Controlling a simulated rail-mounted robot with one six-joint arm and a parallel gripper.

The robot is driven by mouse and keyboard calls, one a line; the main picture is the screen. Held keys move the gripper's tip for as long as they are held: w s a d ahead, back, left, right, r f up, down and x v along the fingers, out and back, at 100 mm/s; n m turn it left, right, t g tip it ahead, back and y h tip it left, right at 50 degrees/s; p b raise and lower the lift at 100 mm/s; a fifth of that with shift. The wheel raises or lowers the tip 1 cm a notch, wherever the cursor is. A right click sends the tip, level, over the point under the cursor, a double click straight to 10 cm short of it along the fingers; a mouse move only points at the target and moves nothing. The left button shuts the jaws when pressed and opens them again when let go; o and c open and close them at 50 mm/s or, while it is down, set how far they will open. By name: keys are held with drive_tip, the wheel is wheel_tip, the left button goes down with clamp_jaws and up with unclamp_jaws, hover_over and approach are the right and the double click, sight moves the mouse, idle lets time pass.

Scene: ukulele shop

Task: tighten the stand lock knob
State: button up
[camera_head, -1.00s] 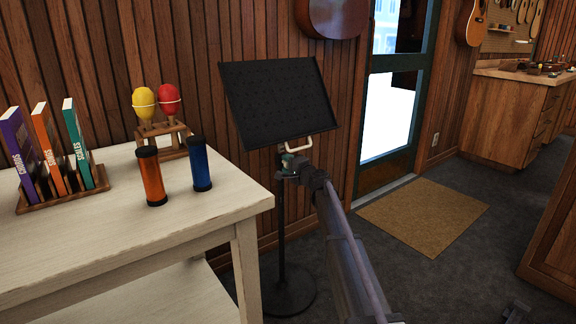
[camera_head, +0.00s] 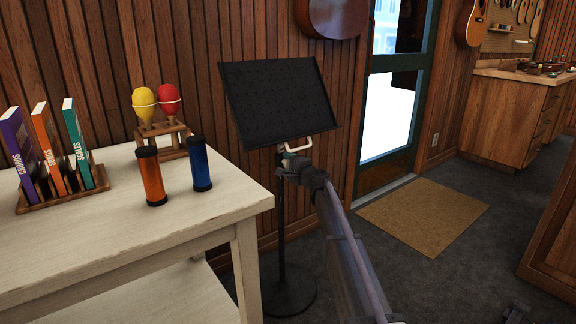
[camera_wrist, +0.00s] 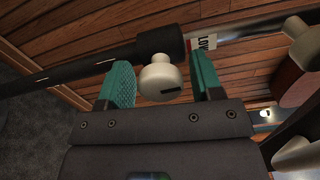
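The music stand (camera_head: 282,225) stands beyond the table's right end, with a black tilted desk (camera_head: 280,100). In the wrist view the cream lock knob (camera_wrist: 160,84), with a dark mark on its face, sits on the dark collar (camera_wrist: 161,44) of the stand's pole. My gripper (camera_wrist: 163,72) has its teal fingers on either side of the knob, apart, with a gap visible at the right finger; contact on the left is unclear. In the head view my gripper (camera_head: 291,168) is at the pole just below the desk, and the knob is hard to make out.
The white table (camera_head: 120,225) at left holds books, two shakers and maracas on a rack (camera_head: 165,140). A cream handle (camera_head: 302,148) sits beneath the desk. A label (camera_wrist: 207,43) shows beside the collar. Open floor and a mat (camera_head: 424,212) lie to the right.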

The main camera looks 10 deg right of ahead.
drive_tip(key=shift+o, duration=0.4)
drive_tip(key=v, duration=1)
drive_tip(key=shift+s+d, duration=0.2)
drive_tip(key=shift+s, duration=0.15)
